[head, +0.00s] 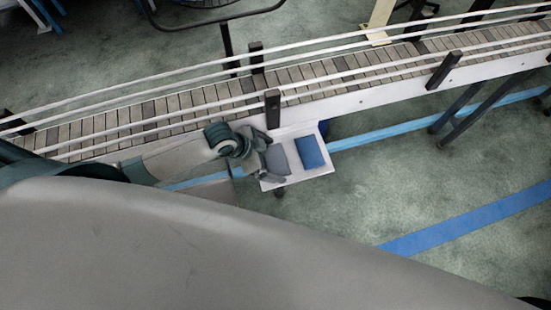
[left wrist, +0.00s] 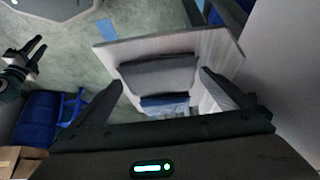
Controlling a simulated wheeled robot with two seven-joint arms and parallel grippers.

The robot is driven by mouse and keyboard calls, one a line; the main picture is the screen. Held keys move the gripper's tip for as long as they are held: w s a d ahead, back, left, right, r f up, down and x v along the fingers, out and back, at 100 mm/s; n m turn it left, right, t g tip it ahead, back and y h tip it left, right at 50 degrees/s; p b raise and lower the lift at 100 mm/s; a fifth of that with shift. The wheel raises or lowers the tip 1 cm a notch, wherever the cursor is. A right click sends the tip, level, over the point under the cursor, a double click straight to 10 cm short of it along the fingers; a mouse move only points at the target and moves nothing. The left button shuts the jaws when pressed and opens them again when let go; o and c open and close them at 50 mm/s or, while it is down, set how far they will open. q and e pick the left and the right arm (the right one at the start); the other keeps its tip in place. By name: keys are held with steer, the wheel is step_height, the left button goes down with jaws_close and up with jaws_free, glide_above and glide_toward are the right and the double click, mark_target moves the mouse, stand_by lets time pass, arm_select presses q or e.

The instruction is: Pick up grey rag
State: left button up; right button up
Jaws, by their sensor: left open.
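The grey rag (head: 277,160) lies flat on a small white shelf (head: 303,176) beside the conveyor, to the left of a blue rag (head: 311,152). My left gripper (head: 263,162) is at the left edge of the shelf, close to the grey rag. In the left wrist view, the left gripper (left wrist: 160,78) is open, with one finger on each side of the grey rag (left wrist: 158,74). Nothing is held. The blue rag (left wrist: 165,103) shows just past the grey one, partly hidden by my gripper body.
The conveyor (head: 180,105) with white rails and black posts runs along the shelf's far side. A blue chair (left wrist: 37,120) and a dark jointed object (left wrist: 22,68) show at left in the wrist view.

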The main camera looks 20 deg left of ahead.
mark_target(274, 165)
stand_by(0.3)
arm_select(q)
steer(key=c, duration=0.9)
steer(key=shift+s+d+r+b, duration=0.2)
steer(key=shift+s+r+b, duration=0.05)
steer(key=shift+b, duration=0.25)
steer(key=shift+r, duration=0.3)
steer(key=r+b, duration=0.1)
steer(key=r, duration=0.2)
steer(key=s+r+b, duration=0.1)
steer(key=r, duration=0.1)
steer(key=shift+d+r+b, duration=0.3)
steer(key=shift+r+b, duration=0.05)
steer(key=shift+s+d+r+b, duration=0.1)
steer(key=shift+s+d+b, duration=0.65)
steer(key=shift+s+d, duration=1.35)
steer(key=shift+s+d+b, duration=0.7)
steer(key=shift+s+d, duration=0.65)
steer(key=shift+s, duration=1.6)
steer(key=shift+s+d+r+b, duration=0.1)
steer(key=shift+s+d+b, duration=0.65)
steer(key=shift+s+d, duration=1.35)
steer(key=shift+s+a, duration=0.4)
steer(key=shift+a, duration=0.05)
